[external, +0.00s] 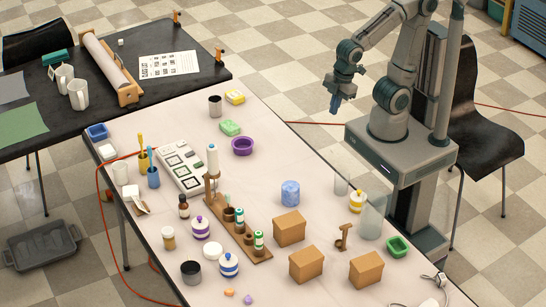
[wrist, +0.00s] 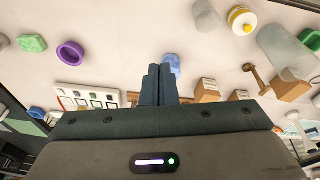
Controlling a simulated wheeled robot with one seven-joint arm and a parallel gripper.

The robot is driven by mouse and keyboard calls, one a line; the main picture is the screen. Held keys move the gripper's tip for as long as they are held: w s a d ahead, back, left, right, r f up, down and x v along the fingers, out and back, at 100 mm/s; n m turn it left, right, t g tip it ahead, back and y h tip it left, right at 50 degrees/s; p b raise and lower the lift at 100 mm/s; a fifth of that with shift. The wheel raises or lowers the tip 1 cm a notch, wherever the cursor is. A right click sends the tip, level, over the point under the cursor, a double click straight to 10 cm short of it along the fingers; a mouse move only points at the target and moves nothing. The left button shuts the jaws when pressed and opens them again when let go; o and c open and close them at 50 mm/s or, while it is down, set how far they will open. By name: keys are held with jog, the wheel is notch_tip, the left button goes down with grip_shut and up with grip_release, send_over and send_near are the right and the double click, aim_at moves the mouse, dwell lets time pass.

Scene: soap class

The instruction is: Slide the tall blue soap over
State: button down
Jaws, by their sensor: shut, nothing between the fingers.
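The tall blue soap (external: 290,194) is a marbled blue cylinder standing upright on the white table, right of the table's middle. In the wrist view its top part (wrist: 173,62) shows just beyond my fingertips, and the rest is hidden behind the fingers. My gripper (external: 336,106) hangs off the table's far right side, well above and apart from the soap. Its two blue fingers (wrist: 159,70) are closed together with nothing between them.
Cardboard boxes (external: 289,228) stand close in front of the soap. The table behind the soap is clear up to a purple bowl (external: 243,146).

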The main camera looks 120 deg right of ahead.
aim_at(298, 197)
jog(key=w+a+f+n+g+b, duration=0.1)
jog(key=w+a+f+n, duration=0.5)
jog(key=w+f+n, duration=0.3)
jog(key=w+a+f+n+g+b, duration=0.2)
jog(key=w+a+f+n, duration=0.45)
jog(key=w, duration=0.45)
jog(key=f, duration=0.9)
jog(key=shift+s+a+f, duration=0.1)
jog(key=shift+s+f, duration=0.05)
jog(key=shift+s, duration=0.15)
jog(key=d, duration=0.1)
jog(key=d+p, duration=0.1)
jog(key=d, duration=0.1)
jog(key=shift+d+r, duration=0.25)
jog(key=shift+d, duration=0.05)
jog(key=shift+d+f, duration=0.1)
jog(key=shift+d, duration=0.15)
jog(key=d+p, duration=0.4)
jog(key=d, duration=1.6)
jog(key=shift+d, duration=0.2)
